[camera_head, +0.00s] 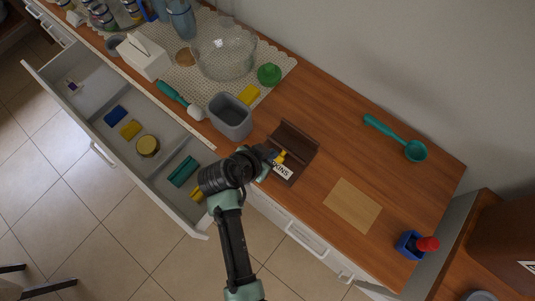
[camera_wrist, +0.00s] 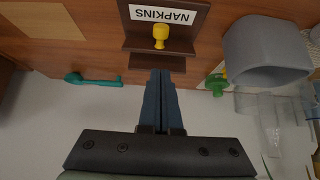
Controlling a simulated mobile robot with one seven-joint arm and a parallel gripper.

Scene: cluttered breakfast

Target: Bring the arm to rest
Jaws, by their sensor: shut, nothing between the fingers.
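My gripper (camera_wrist: 160,75) is shut and empty; its two fingers lie together in the wrist view. In the head view my gripper (camera_head: 273,155) is above the counter's front part, close to the brown napkin holder (camera_head: 296,141). The holder also shows in the wrist view (camera_wrist: 185,45), with a white label reading NAPKINS and a yellow knob (camera_wrist: 160,31). The fingertips point toward the holder; I cannot tell whether they touch it.
A grey bin (camera_head: 230,122) stands left of the holder. An open drawer (camera_head: 112,88) with several small items juts out at left. A teal ladle (camera_head: 414,150), a tan mat (camera_head: 353,205) and a blue cup (camera_head: 408,244) are at right. Bare wood lies between the holder and ladle.

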